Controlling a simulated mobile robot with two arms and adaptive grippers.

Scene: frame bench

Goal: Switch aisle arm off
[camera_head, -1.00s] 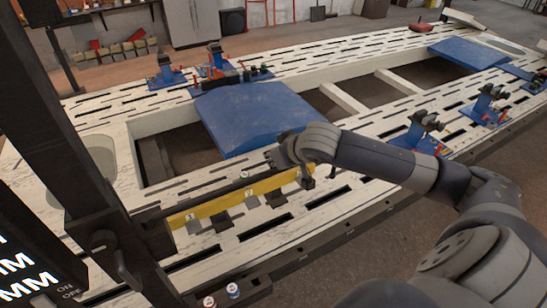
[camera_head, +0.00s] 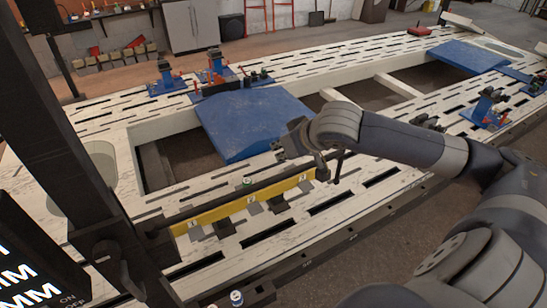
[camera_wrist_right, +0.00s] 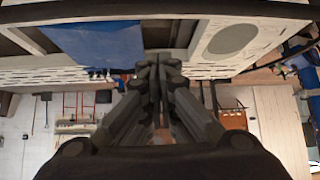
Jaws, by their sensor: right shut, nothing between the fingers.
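A yellow bar (camera_head: 228,208) with number labels 1, 2 and 3 runs beside a dark rail along the near side of the white frame bench. Grey tabs (camera_head: 224,229) hang below it. A small green-topped button (camera_head: 248,182) stands behind the bar. My right gripper (camera_head: 338,166) hangs just past the bar's right end, near label 3; whether it touches is unclear. Its fingers are together and empty in the right wrist view (camera_wrist_right: 158,66). A panel (camera_head: 40,255) with ON and OFF lettering is at the left edge. My left gripper is out of view.
A dark post (camera_head: 70,130) stands at the left, before the bench. A blue-topped button (camera_head: 236,298) sits low at the front. A blue panel (camera_head: 250,120) lies on the bench, and blue clamp fixtures (camera_head: 488,107) stand at the right.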

